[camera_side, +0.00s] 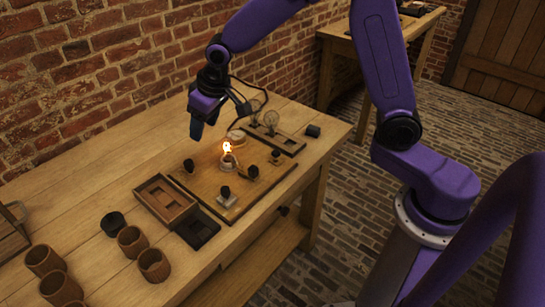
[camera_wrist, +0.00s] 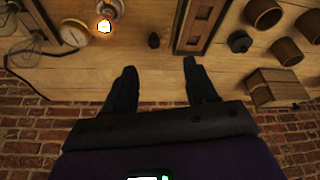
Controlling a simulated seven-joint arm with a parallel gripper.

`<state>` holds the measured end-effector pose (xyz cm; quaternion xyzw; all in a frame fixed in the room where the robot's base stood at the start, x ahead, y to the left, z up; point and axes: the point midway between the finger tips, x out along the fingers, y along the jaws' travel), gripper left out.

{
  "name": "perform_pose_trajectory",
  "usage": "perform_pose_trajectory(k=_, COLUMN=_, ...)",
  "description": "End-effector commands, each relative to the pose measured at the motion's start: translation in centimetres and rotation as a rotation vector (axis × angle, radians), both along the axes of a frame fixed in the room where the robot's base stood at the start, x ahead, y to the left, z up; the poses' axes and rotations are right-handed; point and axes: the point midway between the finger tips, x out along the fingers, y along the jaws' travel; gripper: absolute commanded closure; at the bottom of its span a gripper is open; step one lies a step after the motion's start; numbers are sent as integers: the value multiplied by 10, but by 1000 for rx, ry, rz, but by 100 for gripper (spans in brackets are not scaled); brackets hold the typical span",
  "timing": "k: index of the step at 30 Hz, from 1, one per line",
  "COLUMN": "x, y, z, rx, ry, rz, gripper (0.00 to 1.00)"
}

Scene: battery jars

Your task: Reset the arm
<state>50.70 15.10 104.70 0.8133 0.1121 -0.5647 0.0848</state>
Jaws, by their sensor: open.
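My gripper (camera_side: 197,127) hangs over the back part of the wooden table (camera_side: 85,203), near the brick wall, above and behind the wooden board. In the wrist view its two dark fingers (camera_wrist: 158,80) are spread apart with nothing between them. The wooden board (camera_side: 215,180) carries several small dark-topped parts and a glowing bulb (camera_side: 227,147). The glowing bulb also shows in the wrist view (camera_wrist: 104,26), left of the fingers. A small dark knob (camera_wrist: 153,41) shows beyond the fingertips there.
Several brown jars (camera_side: 131,241) and a black round piece (camera_side: 113,224) stand at the table's left. A brown open tray (camera_side: 165,199) and a dark tray (camera_side: 197,229) lie beside the board. A tray with clear bulbs (camera_side: 272,135) and a dial (camera_wrist: 74,34) are behind. The brick wall (camera_side: 90,90) is close.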

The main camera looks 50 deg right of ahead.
Motion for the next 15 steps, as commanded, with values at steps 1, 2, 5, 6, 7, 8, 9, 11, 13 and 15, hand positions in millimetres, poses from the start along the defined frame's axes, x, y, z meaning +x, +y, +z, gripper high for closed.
perform_pose_trajectory(k=1, x=-16, y=1, z=5, rx=-6, ry=10, rz=36, gripper=43)
perform_pose_trajectory(k=2, x=-26, y=2, z=7, rx=-10, ry=19, rz=59, gripper=43)
perform_pose_trajectory(k=5, x=-61, y=2, z=13, rx=-29, ry=46, rz=138, gripper=43)
perform_pose_trajectory(k=6, x=-75, y=1, z=15, rx=-37, ry=58, rz=169, gripper=43)
perform_pose_trajectory(k=7, x=-85, y=1, z=17, rx=-42, ry=66, rz=193, gripper=43)
perform_pose_trajectory(k=8, x=-96, y=0, z=18, rx=-48, ry=74, rz=216, gripper=43)
perform_pose_trajectory(k=9, x=-110, y=-3, z=20, rx=-56, ry=86, rz=248, gripper=43)
perform_pose_trajectory(k=11, x=-132, y=-7, z=22, rx=-67, ry=102, rz=295, gripper=43)
perform_pose_trajectory(k=13, x=-157, y=-12, z=25, rx=-80, ry=120, rz=351, gripper=43)
perform_pose_trajectory(k=15, x=-182, y=-19, z=26, rx=-94, ry=139, rz=407, gripper=43)
